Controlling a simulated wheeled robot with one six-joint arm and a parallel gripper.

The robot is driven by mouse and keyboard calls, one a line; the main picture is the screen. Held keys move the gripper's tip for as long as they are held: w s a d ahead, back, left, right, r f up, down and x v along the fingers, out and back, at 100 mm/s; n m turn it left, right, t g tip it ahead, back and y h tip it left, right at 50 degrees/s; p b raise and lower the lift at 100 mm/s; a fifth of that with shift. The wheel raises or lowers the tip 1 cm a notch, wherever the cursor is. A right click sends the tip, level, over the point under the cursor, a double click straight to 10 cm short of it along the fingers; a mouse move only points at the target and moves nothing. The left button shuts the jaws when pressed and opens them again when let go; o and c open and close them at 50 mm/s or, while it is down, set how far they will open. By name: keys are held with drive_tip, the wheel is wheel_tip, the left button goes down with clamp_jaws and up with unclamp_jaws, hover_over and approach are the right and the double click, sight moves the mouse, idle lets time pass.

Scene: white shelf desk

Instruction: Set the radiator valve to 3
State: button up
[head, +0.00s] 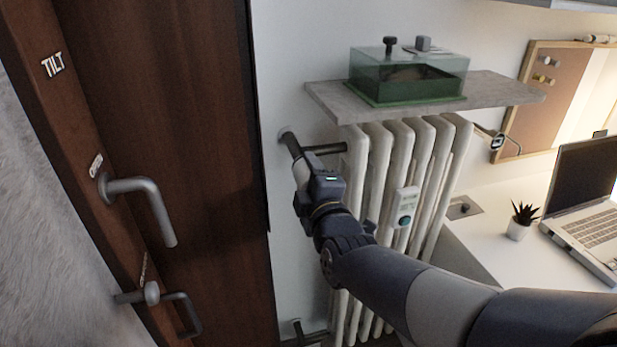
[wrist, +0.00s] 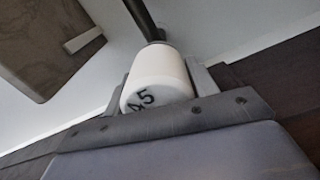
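The radiator valve is a white knob with dark numerals on a dark pipe at the radiator's upper left. In the wrist view the valve knob (wrist: 160,75) shows the numerals 4 and 5 on the side facing the camera; a 3 and any pointer mark are not visible. My gripper (wrist: 162,84) has one finger on each side of the knob, both close against it, and looks shut on it. In the head view my gripper (head: 308,180) reaches the valve knob (head: 301,172) from the right and covers most of it.
The white radiator (head: 380,165) stands behind my arm, with a small display device (head: 405,207) on it. A grey shelf (head: 490,93) above holds a green glass box (head: 405,80). A brown door (head: 165,130) with handles is at left. A desk with a laptop (head: 595,200) is at right.

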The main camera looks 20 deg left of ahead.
drive_tip(key=o, duration=0.3)
drive_tip(key=shift+o, duration=0.2)
drive_tip(key=shift+s, duration=0.1)
drive_tip(key=v, duration=1)
drive_tip(key=shift+s+d, duration=0.25)
drive_tip(key=shift+d, duration=0.05)
drive_tip(key=x, duration=1.1)
drive_tip(key=shift+s, duration=0.1)
